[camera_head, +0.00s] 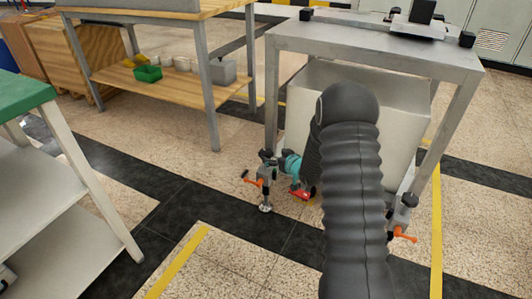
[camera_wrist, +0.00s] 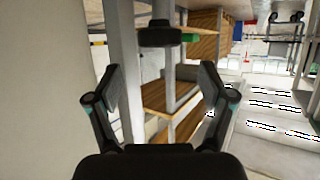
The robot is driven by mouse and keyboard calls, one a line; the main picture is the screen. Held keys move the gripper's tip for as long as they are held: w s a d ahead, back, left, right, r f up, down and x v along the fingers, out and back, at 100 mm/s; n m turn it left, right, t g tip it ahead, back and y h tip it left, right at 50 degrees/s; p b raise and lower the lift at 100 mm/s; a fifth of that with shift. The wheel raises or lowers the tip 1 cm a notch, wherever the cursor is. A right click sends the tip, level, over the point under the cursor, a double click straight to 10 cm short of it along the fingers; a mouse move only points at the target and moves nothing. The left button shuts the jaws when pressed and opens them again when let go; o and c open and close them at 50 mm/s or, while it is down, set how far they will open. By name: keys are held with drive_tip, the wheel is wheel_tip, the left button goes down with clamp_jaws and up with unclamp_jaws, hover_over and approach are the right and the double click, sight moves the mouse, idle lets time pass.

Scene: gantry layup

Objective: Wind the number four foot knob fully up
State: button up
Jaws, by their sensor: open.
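A dark round knob (camera_wrist: 161,34) sits on a grey upright post in the wrist view, ahead of my gripper (camera_wrist: 159,68). My gripper is open, with one finger on each side of the post's line, and the knob appears beyond the fingertips, not gripped. In the head view, a foot assembly (camera_head: 264,184) with an orange handle and a round metal foot stands at the front left leg of a grey table (camera_head: 375,45). My wrist is close to its right side, and my arm hides much of that area. No foot number is legible.
Another foot assembly (camera_head: 404,215) with an orange handle is at the table's right leg. A pale box (camera_head: 400,125) stands under the table. A wooden workbench (camera_head: 170,82) with a green bin (camera_head: 148,73) is behind left; a green-topped bench (camera_head: 22,95) is at left. Floor between is clear.

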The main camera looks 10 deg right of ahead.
sight(266, 152)
drive_tip(key=x, duration=0.7)
drive_tip(key=shift+w+a+f, duration=0.1)
drive_tip(key=shift+w+f, duration=0.05)
drive_tip(key=shift+w, duration=0.25)
drive_tip(key=c, duration=1.2)
